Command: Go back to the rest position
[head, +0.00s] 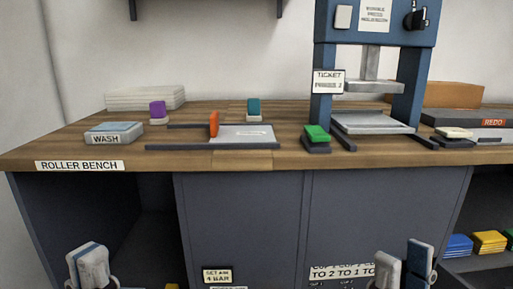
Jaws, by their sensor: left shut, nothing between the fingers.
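My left gripper (88,264) is at the lower left, in front of the bench and below its top. Its fingers are together with nothing between them. My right gripper (404,266) is at the lower right, also below the bench top. Its two fingers stand apart with nothing seen between them. Both grippers are clear of the bench-top objects. The lower parts of both are cut off by the picture's bottom edge.
The roller bench (190,159) carries a WASH pad (114,133), an orange-handled tool (214,124), a grey plate (243,135), a green block (316,133) and a blue press (322,60). A REDO tray (470,124) is at right. Ink pads (489,241) sit on a lower shelf.

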